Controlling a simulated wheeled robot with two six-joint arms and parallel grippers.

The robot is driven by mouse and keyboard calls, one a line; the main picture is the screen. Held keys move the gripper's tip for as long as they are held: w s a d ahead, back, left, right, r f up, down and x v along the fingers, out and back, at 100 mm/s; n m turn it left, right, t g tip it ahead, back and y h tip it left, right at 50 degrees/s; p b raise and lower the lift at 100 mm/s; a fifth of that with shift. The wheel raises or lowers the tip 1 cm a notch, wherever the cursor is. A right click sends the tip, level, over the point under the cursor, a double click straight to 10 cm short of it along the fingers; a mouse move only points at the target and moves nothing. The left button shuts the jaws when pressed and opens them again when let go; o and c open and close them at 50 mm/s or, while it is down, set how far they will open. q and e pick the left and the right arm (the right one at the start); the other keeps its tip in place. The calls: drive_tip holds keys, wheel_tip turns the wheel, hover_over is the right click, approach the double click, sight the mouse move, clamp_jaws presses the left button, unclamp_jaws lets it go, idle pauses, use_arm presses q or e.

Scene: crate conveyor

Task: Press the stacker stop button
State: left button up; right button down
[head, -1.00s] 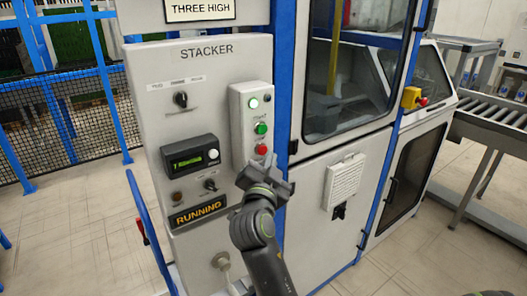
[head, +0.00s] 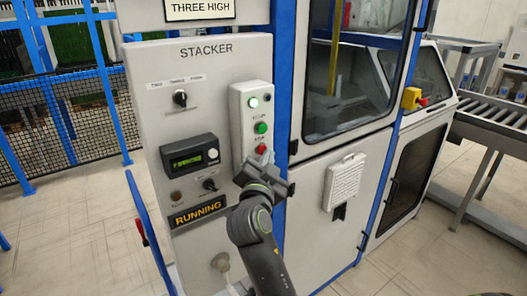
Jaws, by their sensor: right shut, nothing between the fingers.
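The grey panel labelled STACKER (head: 206,92) stands left of centre in the head view. On its right is a light grey button box (head: 237,110) with a lit white lamp, a green button (head: 261,127) and a red button (head: 261,149) below it. My right gripper (head: 261,163) is shut and empty, reaching up to just below the red button. Its tip hides the bottom of the box and perhaps the button's lower edge. I cannot tell whether it touches the button. My left gripper is not in view.
A RUNNING sign (head: 199,213), a small display (head: 190,154) and rotary knobs sit on the panel left of my gripper. A blue post (head: 283,75) and the windowed cabinet (head: 322,160) stand to the right. A yellow-and-red switch (head: 412,98) is on the cabinet's corner.

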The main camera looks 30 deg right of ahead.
drive_tip(key=shift+w, duration=0.4)
drive_tip(key=shift+s, duration=0.15)
idle(0.5)
drive_tip(key=shift+s, duration=0.7)
drive_tip(key=shift+s+d, duration=0.2)
drive_tip(key=shift+s, duration=2.25)
